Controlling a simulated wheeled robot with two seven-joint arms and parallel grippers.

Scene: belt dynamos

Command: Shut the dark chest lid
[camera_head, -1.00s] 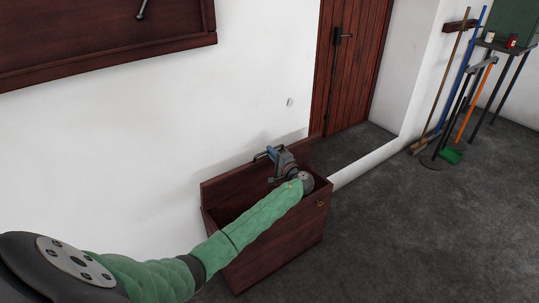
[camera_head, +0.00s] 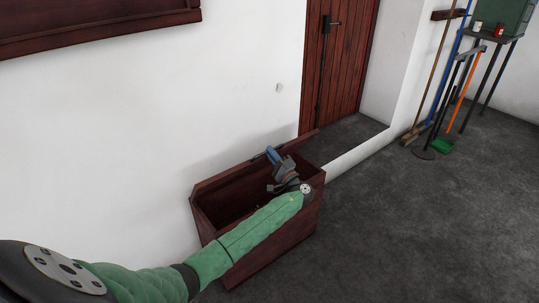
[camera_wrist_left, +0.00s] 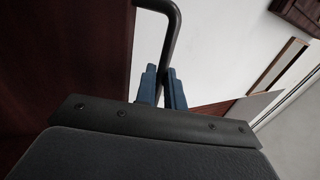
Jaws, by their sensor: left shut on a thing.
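The dark red-brown chest (camera_head: 272,253) stands by the white wall in the head view, its inside partly visible. In the left wrist view, the blue fingers (camera_wrist_left: 163,86) are closed around the black bar handle (camera_wrist_left: 174,28). A dark red wooden surface (camera_wrist_left: 70,50) fills the left of that view. My right gripper is not in view.
A red wooden door (camera_head: 340,60) is behind and right of the chest. Brooms (camera_head: 440,75) and a dark green box on a stand (camera_head: 500,18) are at the far right. The grey floor (camera_head: 420,235) right of the chest is clear.

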